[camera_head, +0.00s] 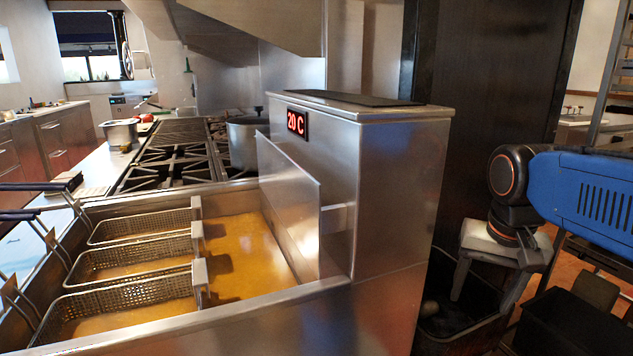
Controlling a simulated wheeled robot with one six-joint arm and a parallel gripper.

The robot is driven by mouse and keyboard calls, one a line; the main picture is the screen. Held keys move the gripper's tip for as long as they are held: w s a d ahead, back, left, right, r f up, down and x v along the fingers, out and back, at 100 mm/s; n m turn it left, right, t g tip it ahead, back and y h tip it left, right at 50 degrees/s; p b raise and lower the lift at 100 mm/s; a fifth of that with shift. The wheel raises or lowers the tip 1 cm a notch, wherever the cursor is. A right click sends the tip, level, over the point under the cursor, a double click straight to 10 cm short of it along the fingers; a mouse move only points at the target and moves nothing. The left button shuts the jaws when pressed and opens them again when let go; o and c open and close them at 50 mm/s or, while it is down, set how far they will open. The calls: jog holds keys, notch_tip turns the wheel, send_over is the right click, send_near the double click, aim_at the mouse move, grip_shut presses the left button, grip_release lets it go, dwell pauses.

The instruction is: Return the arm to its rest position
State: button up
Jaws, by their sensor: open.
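My arm comes in from the right edge, with a blue link and a black wrist joint. My gripper (484,300) hangs below the wrist with its fingers pointing down. Its two fingers are spread apart, and I see nothing held between them. It is to the right of the steel fryer (385,205), over or in front of a dark bin (462,318). I cannot tell whether the fingertips are inside the bin's rim.
The fryer holds yellow oil (240,250) and wire baskets (130,260); its display (296,122) reads 20 C. A stove (172,150) with a pot (245,140) stands behind. A second black bin (570,325) is at lower right. A dark panel (490,90) rises behind my wrist.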

jog(key=s+a+f+n+t, duration=0.1)
jog(key=s+f+n, duration=0.3)
jog(key=s+f, duration=0.4)
jog(key=shift+s+a+f+n+t, duration=0.25)
jog(key=shift+f+n+t, duration=0.2)
jog(key=shift+t, duration=0.35)
